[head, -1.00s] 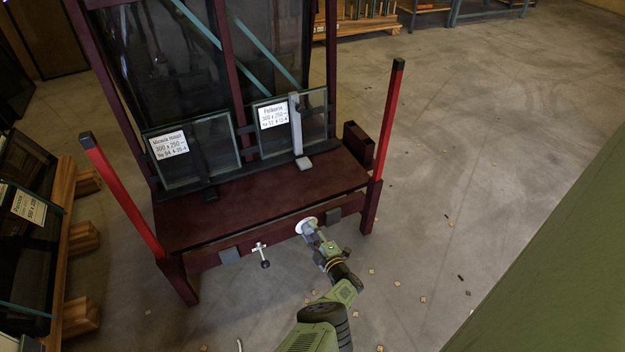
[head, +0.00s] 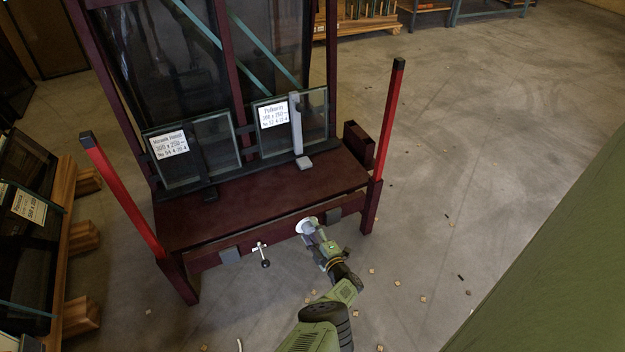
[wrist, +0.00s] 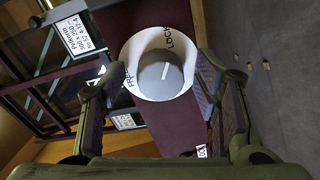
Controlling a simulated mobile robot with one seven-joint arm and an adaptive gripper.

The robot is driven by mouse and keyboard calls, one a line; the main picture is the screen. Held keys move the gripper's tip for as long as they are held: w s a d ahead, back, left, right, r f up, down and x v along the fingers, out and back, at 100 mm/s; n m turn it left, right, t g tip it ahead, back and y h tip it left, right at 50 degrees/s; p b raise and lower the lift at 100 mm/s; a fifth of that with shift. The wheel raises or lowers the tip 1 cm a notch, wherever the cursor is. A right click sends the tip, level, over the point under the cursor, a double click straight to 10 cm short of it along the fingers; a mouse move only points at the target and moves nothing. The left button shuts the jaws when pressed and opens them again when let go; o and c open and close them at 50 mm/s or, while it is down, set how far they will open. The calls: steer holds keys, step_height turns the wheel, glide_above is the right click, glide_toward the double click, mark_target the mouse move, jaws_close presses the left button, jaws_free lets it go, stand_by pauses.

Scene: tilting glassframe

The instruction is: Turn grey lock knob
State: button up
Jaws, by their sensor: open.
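The grey lock knob (wrist: 161,80) sits on a round white plate (wrist: 143,48) in the wrist view. The plate carries the words LOCK and, partly hidden, FREE. The white plate also shows on the frame's front beam in the head view (head: 306,225). The knob itself is hard to see there, behind my gripper. My gripper (head: 314,238) is right in front of the plate. In the wrist view its fingers (wrist: 152,83) are spread, one on each side of the knob, with visible gaps to it.
The dark red frame (head: 260,212) holds two labelled glass panes (head: 195,150) (head: 290,122). Red posts (head: 390,115) stand at both front corners. A rack of panes (head: 60,190) stands at left. Floor on the right is mostly clear.

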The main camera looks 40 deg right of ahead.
steer(key=shift+s+a+f, duration=0.2)
steer(key=shift+s, duration=0.4)
steer(key=shift+s+a+r, duration=0.15)
steer(key=shift+s+r, duration=0.05)
steer(key=shift+s, duration=0.5)
steer(key=v, duration=0.9)
steer(key=shift+s, duration=0.2)
steer(key=shift+r, duration=0.2)
